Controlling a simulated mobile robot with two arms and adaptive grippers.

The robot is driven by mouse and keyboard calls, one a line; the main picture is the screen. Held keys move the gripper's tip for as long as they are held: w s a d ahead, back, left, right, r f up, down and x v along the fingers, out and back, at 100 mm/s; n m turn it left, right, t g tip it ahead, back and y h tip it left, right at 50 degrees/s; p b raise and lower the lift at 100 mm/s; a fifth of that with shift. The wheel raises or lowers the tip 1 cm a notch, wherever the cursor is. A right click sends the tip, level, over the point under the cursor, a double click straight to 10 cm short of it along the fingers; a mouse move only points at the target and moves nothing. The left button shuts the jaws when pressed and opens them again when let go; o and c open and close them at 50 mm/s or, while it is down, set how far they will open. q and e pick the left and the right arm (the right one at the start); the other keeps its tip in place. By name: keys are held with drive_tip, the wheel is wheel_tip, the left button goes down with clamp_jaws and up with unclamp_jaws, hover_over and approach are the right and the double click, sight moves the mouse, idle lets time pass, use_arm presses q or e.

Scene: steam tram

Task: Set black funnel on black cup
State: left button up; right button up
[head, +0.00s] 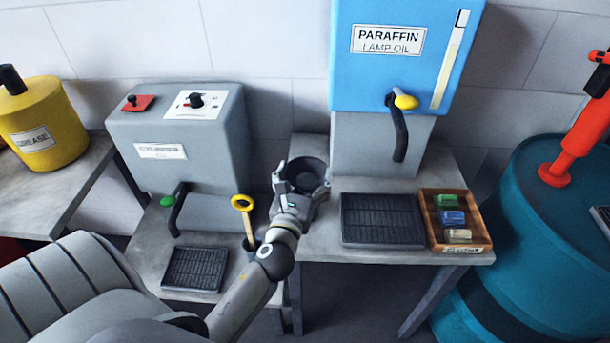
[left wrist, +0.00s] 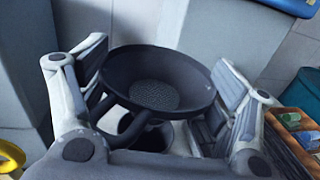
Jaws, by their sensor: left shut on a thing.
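My left gripper (head: 302,180) is shut on the black funnel (head: 306,170) over the back left part of the right-hand bench. In the left wrist view the funnel (left wrist: 158,82) is a wide dark bowl with a mesh bottom, sitting between the two finger pads with its mouth up. A dark rounded shape with an opening (left wrist: 152,136) shows just under the funnel; it may be the black cup. I cannot tell whether the funnel touches it. In the head view the gripper and funnel cover that spot. My right gripper is not in view.
A blue paraffin tank (head: 395,75) with a yellow-knobbed tap stands behind. A black drip grate (head: 382,220) and a wooden tray (head: 466,248) of small blocks lie right.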

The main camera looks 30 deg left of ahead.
sight(305, 191)
use_arm(q)
drive_tip(key=shift+f+b, duration=1.2)
drive_tip(key=shift+f, duration=0.35)
drive_tip(key=shift+f+b, duration=1)
drive_tip(key=shift+f, duration=0.15)
idle(0.6)
drive_tip(key=o, duration=1)
drive_tip(key=shift+r+v, duration=0.2)
drive_tip(key=shift+v, duration=0.65)
drive_tip(key=shift+r+v, duration=0.2)
drive_tip(key=shift+v, duration=0.6)
drive_tip(key=shift+r+v, duration=0.2)
drive_tip(key=shift+v, duration=0.65)
drive_tip(key=shift+r+p, duration=0.1)
drive_tip(key=shift+p, duration=0.25)
